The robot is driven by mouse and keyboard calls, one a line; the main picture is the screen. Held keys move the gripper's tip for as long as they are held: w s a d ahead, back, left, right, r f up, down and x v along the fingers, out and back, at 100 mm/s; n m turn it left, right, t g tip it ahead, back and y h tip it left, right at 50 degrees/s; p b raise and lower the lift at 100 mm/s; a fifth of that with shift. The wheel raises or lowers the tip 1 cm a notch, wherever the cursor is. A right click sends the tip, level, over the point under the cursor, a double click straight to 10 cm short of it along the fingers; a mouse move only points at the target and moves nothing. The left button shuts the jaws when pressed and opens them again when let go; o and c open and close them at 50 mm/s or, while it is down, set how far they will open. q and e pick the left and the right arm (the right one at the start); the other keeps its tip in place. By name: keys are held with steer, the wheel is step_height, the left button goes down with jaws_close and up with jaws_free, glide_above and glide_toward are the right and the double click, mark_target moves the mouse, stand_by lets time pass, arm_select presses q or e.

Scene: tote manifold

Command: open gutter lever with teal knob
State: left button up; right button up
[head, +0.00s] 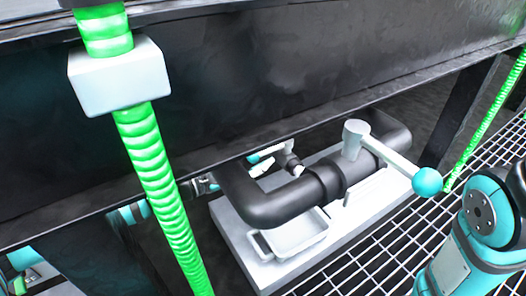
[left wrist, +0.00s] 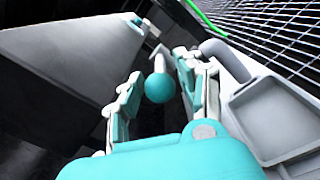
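In the left wrist view, a teal knob (left wrist: 160,88) sits between the spread fingers of my left gripper (left wrist: 165,70); a gap shows beside it. In the head view, my left gripper (head: 262,163) reaches in from the left under the dark beam, beside a small pale lever (head: 283,147) behind the black pipe. The pipe and beam partly hide it, and I cannot make out that lever's knob there. A larger grey lever (head: 395,160) with a teal knob (head: 427,181) stands on the pipe's right side, away from the gripper. My right gripper is out of view.
The black pipe (head: 280,205) runs over a pale base (head: 240,235) with a grey tray (head: 295,237). A dark beam (head: 270,65) overhangs behind. A green ribbed hose (head: 160,185) hangs in front. Wire grid (head: 390,255) lies at right, near my right arm.

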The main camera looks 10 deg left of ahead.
arm_select(q)
steer(key=shift+x, duration=0.85)
jaws_close()
